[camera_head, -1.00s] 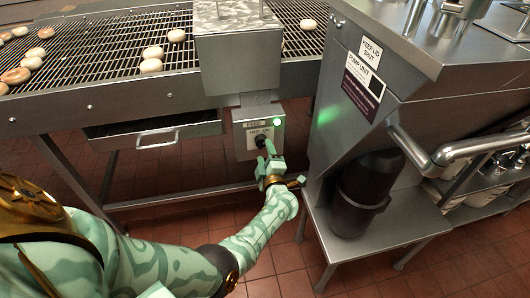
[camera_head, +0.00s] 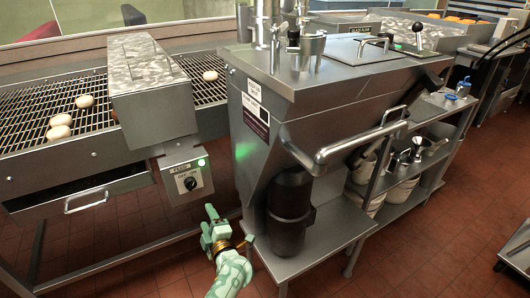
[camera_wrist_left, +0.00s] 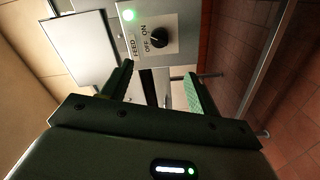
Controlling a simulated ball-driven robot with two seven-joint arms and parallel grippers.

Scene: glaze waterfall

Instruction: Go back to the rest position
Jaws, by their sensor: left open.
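My left gripper (camera_head: 214,222) is open and empty in the head view, below and a little right of the feed switch box (camera_head: 187,178), apart from it. The box carries a dark FEED knob (camera_head: 190,183) with OFF and ON marks and a lit green lamp (camera_head: 201,162). In the left wrist view the two fingers (camera_wrist_left: 155,88) stand apart with nothing between them, and the knob (camera_wrist_left: 159,37) shows beyond them. My right gripper is not in view.
A wire conveyor (camera_head: 30,115) with several pale doughnuts (camera_head: 59,132) runs at left. A steel pump unit (camera_head: 310,105) with a dark motor (camera_head: 290,212) and a pipe handle (camera_head: 350,145) stands close right of my left gripper. Red tiled floor (camera_head: 420,250) is clear at lower right.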

